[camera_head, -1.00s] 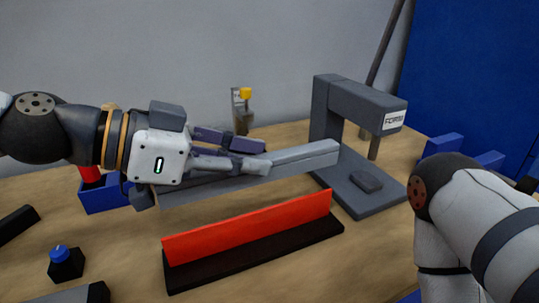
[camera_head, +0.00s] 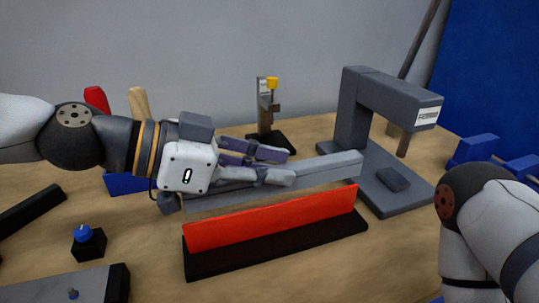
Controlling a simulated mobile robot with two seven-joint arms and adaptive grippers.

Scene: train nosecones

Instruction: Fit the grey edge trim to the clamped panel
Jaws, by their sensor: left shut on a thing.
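The clamped panel is a long red strip (camera_head: 272,220) standing upright in a black base (camera_head: 290,246) in the middle of the table. The grey edge trim (camera_head: 330,167) is a long grey bar just behind and above the panel, roughly parallel to it and apart from it in the picture. My left gripper (camera_head: 290,167) reaches in from the left and is shut on the trim; its fingers hide part of the bar. My right arm shows at the right edge, but its gripper is out of view.
A grey C-shaped press (camera_head: 358,118) with a label stands behind right of the panel. A small stand with a yellow top (camera_head: 271,84) is at the back. A black block with a blue knob (camera_head: 88,242) is at front left. Blue holders (camera_head: 477,150) are at right.

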